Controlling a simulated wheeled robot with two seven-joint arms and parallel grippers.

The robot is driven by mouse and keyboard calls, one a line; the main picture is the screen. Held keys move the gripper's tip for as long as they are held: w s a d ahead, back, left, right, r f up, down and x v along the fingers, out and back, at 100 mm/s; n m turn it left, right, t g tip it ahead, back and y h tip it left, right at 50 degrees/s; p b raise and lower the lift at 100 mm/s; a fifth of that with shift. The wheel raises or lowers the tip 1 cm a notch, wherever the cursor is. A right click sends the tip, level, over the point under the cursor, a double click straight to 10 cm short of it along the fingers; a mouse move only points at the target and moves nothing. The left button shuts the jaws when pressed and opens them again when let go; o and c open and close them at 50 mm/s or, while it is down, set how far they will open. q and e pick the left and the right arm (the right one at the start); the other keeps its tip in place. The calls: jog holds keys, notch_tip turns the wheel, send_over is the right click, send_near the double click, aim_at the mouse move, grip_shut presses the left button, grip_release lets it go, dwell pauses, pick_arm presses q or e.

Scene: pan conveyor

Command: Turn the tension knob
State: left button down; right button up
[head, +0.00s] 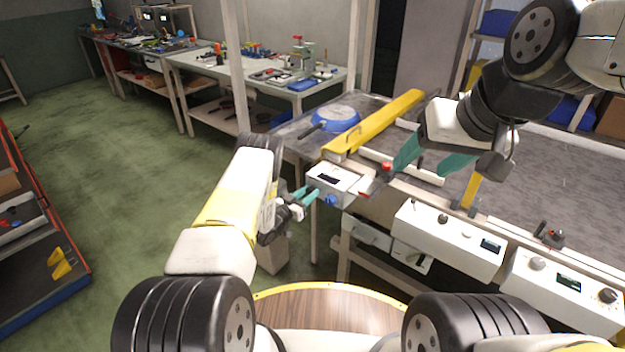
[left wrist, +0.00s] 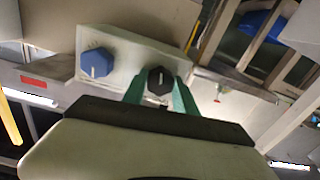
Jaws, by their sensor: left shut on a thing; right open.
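A white control box (head: 340,182) with a dark display sits at the near left corner of the conveyor. Its front carries a blue knob (left wrist: 97,63) and a black knob (left wrist: 160,80), each with a white mark. I cannot read which one is labelled for tension. My left gripper (head: 306,197) is at the box front, its green fingers on both sides of the black knob and shut on it. The blue knob (head: 331,200) is free beside it. My right gripper (head: 418,172) is open and empty above the conveyor edge, near a red button (head: 387,167).
White panels (head: 448,240) with knobs and small displays line the conveyor's near side. A yellow guard bar (head: 375,125) and a blue pan (head: 337,118) are behind the box. A workbench (head: 245,75) stands farther back. Green floor is clear at left.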

pick_arm(q)
jog(key=shift+m, duration=2.8)
jog(key=c, duration=1)
grip_release()
jog(key=shift+o, duration=0.2)
jog(key=v, duration=0.8)
jog(key=shift+f, duration=0.1)
